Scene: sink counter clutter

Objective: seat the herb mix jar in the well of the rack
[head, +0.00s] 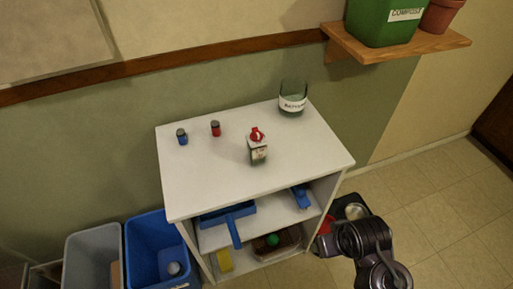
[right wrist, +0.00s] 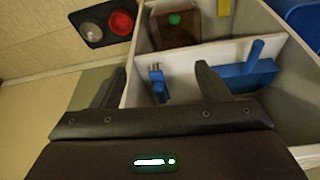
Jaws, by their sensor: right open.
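No herb mix jar and no rack with a well can be told for certain. Two small jars stand upright on the white cabinet top (head: 215,185) in the head view: a blue one with a dark lid (head: 183,138) and a red one with a dark lid (head: 215,129). Their labels are too small to read. My right gripper (right wrist: 160,72) is open and empty in the right wrist view, with its fingers in front of the cabinet shelves. In the head view my right arm is at the lower right, apart from both jars. My left gripper is in neither view.
A red-topped bottle (head: 258,151) and a labelled clear container (head: 292,103) stand on the cabinet top. A blue dustpan (head: 228,215) and other items lie on shelves below. Bins (head: 150,245) stand at left. A wall shelf (head: 400,47) juts out upper right. The cabinet top's front is clear.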

